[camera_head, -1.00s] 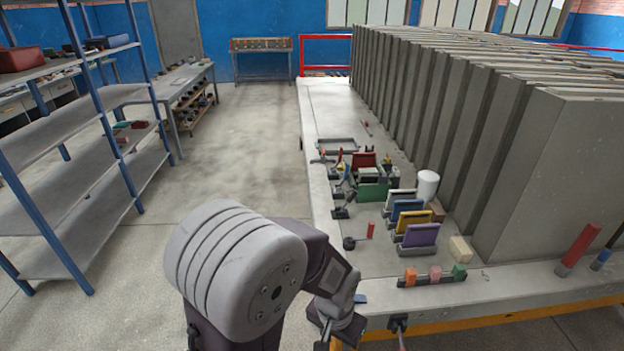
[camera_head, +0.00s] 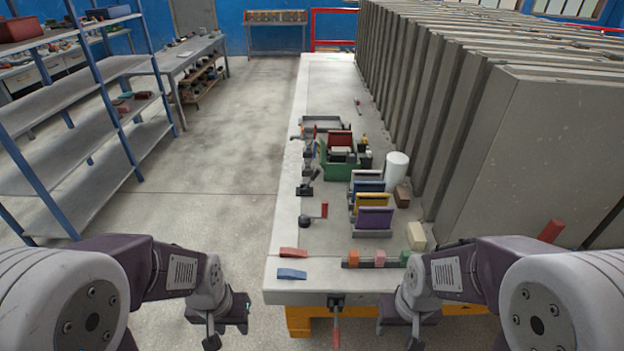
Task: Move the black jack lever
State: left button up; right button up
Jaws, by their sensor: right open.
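Several small levers stand along the left edge of the grey bench. One dark lever (camera_head: 306,187) looks all black. Nearer, another has a black base and a red handle (camera_head: 324,210). A further lever with a red handle (camera_head: 336,333) hangs on the bench's front face. I cannot tell for sure which is the jack lever. My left gripper (camera_head: 228,335) is empty, left of the bench's front corner, its jaw gap unclear. My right gripper (camera_head: 397,333) is open and empty in front of the bench's front edge. Both are apart from the levers.
The bench (camera_head: 283,240) carries a green bin (camera_head: 338,170), coloured upright plates (camera_head: 374,220), a white cylinder (camera_head: 396,170) and a row of coloured blocks (camera_head: 379,258). Tall grey panels (camera_head: 500,150) fill the right. Floor (camera_head: 215,205) is clear left of the bench; shelves (camera_head: 85,165) stand farther left.

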aim_at(318, 170)
jog(key=i+l, duration=0.2)
jog(key=l, duration=0.2)
jog(key=i+l, duration=0.25)
jog(key=i+l+z, duration=0.1)
jog(key=l, duration=0.4)
jog(key=i+l, duration=0.35)
